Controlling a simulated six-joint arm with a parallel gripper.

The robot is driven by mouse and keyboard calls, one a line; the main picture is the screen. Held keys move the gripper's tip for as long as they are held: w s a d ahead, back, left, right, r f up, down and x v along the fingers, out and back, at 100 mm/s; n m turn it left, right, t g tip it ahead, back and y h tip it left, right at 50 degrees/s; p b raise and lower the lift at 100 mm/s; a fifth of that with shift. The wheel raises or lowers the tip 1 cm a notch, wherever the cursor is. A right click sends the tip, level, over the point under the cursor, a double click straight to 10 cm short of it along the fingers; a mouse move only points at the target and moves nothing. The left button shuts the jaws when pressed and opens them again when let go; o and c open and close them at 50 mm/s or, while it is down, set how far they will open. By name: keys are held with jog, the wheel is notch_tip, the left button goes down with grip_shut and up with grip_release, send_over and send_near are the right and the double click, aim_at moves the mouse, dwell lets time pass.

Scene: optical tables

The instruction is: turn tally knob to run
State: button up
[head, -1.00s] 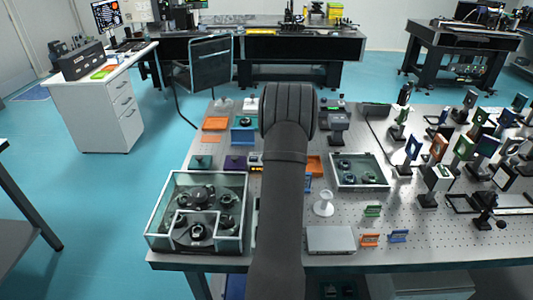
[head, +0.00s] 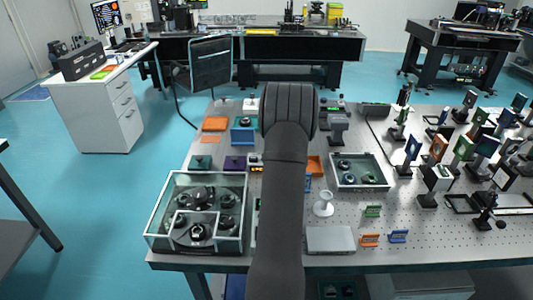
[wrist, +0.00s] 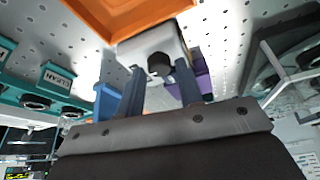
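In the wrist view a pale box (wrist: 152,43) carries a small black round knob (wrist: 160,65) on its near face. No label on this box can be read, so I cannot confirm that it is the tally knob or which way it is set. My gripper (wrist: 161,72) is open, with its two blue-grey fingers apart. The knob shows between the fingertips with gaps on both sides. In the head view my own arm hides the gripper, and I cannot pick out the knob there.
An orange tray (wrist: 130,14) lies just beyond the box. A teal unit (wrist: 58,78) with lettering and dark knobs stands at left, and a purple block (wrist: 202,80) at right. In the head view a glass-walled case (head: 165,210) stands front left on the perforated table (head: 345,222).

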jog(key=v, duration=1.7)
jog(key=shift+f, duration=0.1)
jog(key=x, duration=1.7)
jog(key=shift+a+f, duration=0.15)
jog(key=shift+f, duration=0.05)
